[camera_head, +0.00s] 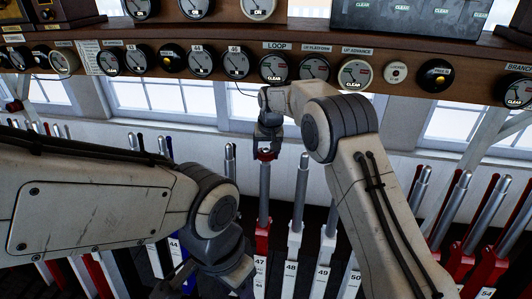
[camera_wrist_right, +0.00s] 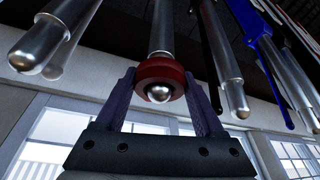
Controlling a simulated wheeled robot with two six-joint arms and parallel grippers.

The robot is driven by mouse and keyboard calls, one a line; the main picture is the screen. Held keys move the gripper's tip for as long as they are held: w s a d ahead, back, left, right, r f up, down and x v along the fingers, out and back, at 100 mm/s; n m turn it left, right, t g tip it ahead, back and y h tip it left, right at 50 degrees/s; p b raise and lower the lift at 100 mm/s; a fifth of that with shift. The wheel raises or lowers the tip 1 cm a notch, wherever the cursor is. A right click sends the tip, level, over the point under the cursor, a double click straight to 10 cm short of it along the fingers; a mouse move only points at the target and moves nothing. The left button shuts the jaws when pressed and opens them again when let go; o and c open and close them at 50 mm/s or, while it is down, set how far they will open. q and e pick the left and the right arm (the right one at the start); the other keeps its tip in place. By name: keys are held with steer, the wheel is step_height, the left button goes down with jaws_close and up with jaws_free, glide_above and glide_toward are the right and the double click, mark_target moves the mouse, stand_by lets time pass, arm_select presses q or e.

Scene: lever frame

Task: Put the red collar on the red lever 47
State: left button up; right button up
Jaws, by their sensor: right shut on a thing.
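The red collar (camera_head: 266,155) is between the fingers of my right gripper (camera_head: 268,140), at the top of lever 47 (camera_head: 264,195). Lever 47 has a silver shaft and a red lower part. In the right wrist view the red collar (camera_wrist_right: 160,72) sits around the top end of the silver shaft (camera_wrist_right: 160,30), and the rounded tip shows through its hole. The fingers of my right gripper (camera_wrist_right: 160,85) are on both sides of the collar. My left gripper (camera_head: 185,280) is low at the bottom of the head view, partly cut off; its jaws are unclear.
White levers 48 (camera_head: 297,215) and 49 stand close to the right, with several red levers (camera_head: 480,220) farther right. Blue and black levers stand to the left. A wooden shelf (camera_head: 230,80) with dials runs above, with windows behind.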

steer(key=shift+f, duration=0.25)
steer(key=o, duration=1.3)
steer(key=shift+c, duration=0.2)
steer(key=shift+p+v, duration=2.15)
steer(key=shift+v, duration=2.4)
